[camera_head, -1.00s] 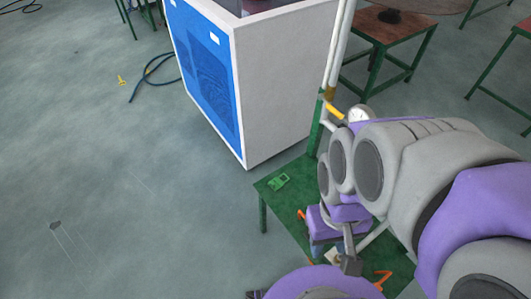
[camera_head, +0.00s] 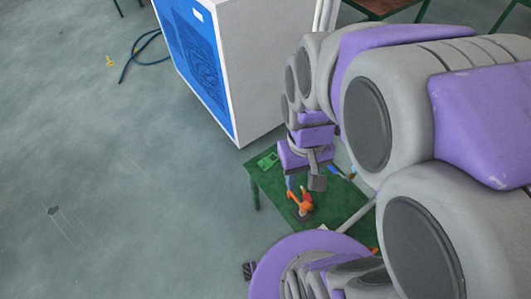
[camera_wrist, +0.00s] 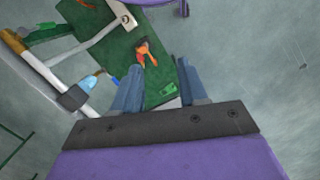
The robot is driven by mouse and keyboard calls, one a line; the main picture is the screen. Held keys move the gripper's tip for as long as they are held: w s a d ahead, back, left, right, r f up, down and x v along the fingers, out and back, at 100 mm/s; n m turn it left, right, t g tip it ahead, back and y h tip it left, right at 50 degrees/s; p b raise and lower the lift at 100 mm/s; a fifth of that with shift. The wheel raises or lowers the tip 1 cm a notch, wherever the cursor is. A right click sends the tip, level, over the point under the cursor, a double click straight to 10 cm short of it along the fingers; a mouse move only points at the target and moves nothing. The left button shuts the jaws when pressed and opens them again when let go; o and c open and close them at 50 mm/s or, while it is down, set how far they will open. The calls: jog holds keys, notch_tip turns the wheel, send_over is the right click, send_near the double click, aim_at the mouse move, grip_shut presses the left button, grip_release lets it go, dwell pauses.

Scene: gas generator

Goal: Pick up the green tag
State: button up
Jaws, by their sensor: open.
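The green tag (camera_head: 267,160) lies near the far left corner of the green table (camera_head: 262,181). In the wrist view, the tag (camera_wrist: 167,90) shows between the two blue-grey fingers, close to the gripper's base in the picture. My gripper (camera_head: 303,182) is above the table, to the right of the tag in the head view. In the wrist view, my gripper (camera_wrist: 159,68) is open with nothing between its fingers. The exact height above the tag cannot be told.
An orange-handled tool (camera_head: 303,203) lies on the table; it also shows in the wrist view (camera_wrist: 146,53). A blue-ended item (camera_wrist: 91,81) is near the pipes (camera_wrist: 38,67). A white and blue cabinet (camera_head: 262,75) stands behind the table. Open floor lies left.

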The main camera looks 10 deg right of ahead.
jog(key=w+a+f+n+p, duration=0.1)
jog(key=w+f, duration=0.3)
jog(key=w, duration=0.8)
jog(key=n+t, duration=0.2)
jog(key=n, duration=0.2)
send_over(261, 162)
jog(key=f, duration=3.8)
jog(key=shift+w+d, duration=0.1)
jog(key=shift+d, duration=0.1)
jog(key=shift+a+f+b, duration=0.15)
jog(key=shift+f+b, duration=0.95)
jog(key=shift+f, duration=1.9)
jog(key=shift+r, duration=0.1)
jog(key=shift+c, duration=0.4)
grip_shut()
